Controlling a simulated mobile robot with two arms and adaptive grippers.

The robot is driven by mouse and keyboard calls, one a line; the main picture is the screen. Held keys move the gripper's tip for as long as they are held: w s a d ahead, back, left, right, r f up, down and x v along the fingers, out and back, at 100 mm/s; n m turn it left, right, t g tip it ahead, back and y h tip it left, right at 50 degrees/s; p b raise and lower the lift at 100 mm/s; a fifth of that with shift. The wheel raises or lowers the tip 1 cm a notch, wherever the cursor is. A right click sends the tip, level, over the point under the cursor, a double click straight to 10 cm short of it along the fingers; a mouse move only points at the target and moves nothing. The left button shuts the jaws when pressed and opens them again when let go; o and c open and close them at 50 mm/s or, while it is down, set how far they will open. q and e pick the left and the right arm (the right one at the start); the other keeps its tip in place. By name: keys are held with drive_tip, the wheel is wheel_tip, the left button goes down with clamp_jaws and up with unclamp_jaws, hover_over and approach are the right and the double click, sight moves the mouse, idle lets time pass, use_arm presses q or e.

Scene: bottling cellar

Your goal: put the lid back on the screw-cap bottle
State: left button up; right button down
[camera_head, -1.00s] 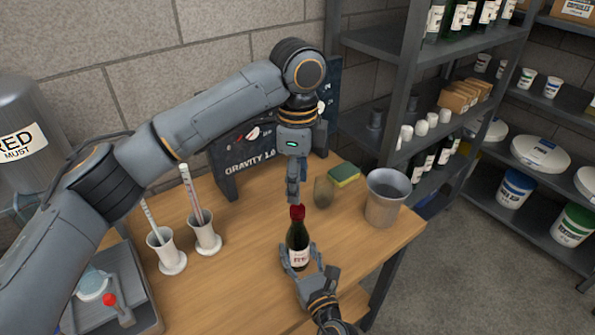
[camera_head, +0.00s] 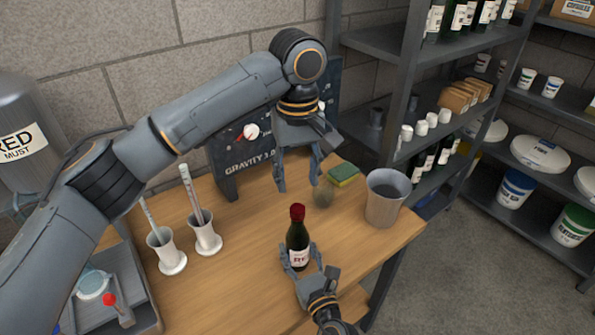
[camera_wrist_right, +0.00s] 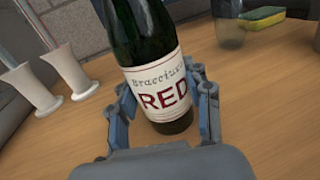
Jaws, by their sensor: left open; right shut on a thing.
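The screw-cap bottle (camera_head: 296,236) is dark green with a white "RED" label and stands upright on the wooden table. Its red lid (camera_head: 297,211) sits on the bottle's mouth; I cannot tell how tightly it is screwed. My right gripper (camera_head: 300,254) is shut on the bottle's lower body, low over the table. The right wrist view shows its fingers on both sides of the bottle (camera_wrist_right: 150,45), while the lid is out of that frame. My left gripper (camera_head: 298,187) is open and empty, pointing down above the lid and apart from it.
A drinking glass (camera_head: 323,194), a yellow-green sponge (camera_head: 343,175) and a grey bucket (camera_head: 384,202) stand behind and right of the bottle. Two white cylinders (camera_head: 206,237) (camera_head: 166,254) with tall tubes stand left. A gravity board (camera_head: 232,165) is behind.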

sight(298, 208)
use_arm(q)
drive_tip(key=n, duration=0.4)
drive_tip(key=shift+r, duration=0.15)
drive_tip(key=n, duration=0.4)
drive_tip(key=shift+r+n, duration=0.1)
drive_tip(key=shift+n, duration=0.2)
drive_tip(key=shift+f, duration=4.05)
